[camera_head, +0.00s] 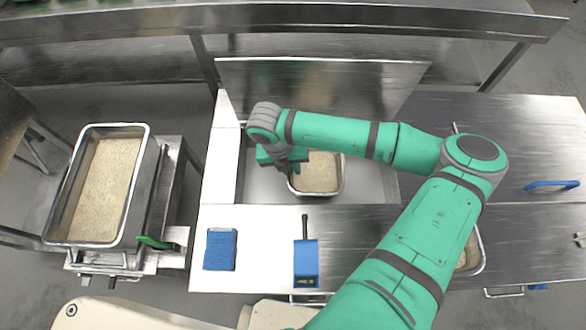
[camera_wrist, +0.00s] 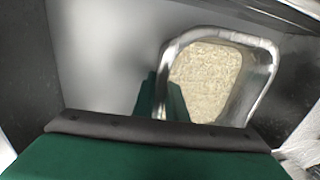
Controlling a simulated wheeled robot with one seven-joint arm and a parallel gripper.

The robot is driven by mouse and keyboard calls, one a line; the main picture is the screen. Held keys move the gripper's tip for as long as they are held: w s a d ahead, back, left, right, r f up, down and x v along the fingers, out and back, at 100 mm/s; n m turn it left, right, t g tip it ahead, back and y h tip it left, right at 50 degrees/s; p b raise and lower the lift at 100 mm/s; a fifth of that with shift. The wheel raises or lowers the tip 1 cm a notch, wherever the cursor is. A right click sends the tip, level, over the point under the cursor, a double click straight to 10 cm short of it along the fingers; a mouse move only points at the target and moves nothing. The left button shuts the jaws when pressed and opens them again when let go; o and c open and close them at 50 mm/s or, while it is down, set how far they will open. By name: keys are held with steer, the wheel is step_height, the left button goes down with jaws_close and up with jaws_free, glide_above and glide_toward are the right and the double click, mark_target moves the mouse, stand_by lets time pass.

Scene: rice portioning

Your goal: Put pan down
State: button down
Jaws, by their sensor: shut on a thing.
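The pan (camera_head: 318,189) is a small metal pan with rounded corners, filled with pale rice. It is inside a rectangular recess in the metal counter, right of my gripper (camera_head: 297,168). In the wrist view the pan (camera_wrist: 268,75) shows its rim and rice, upper right of centre. My gripper (camera_wrist: 165,100) is shut on the pan's near left rim. The fingertips are partly hidden behind the wrist. I cannot tell whether the pan touches the recess floor.
A large rice-filled tray (camera_head: 147,160) stands on a cart at left. A blue pad (camera_head: 220,249) and a blue device (camera_head: 306,262) lie on the counter in front of the recess. Another pan (camera_head: 480,255) is partly hidden by my arm. A raised metal lid (camera_head: 320,85) stands behind the recess.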

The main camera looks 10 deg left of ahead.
steer(key=c, duration=1.8)
jaws_free()
steer(key=v, duration=1.2)
steer(key=shift+s, duration=0.1)
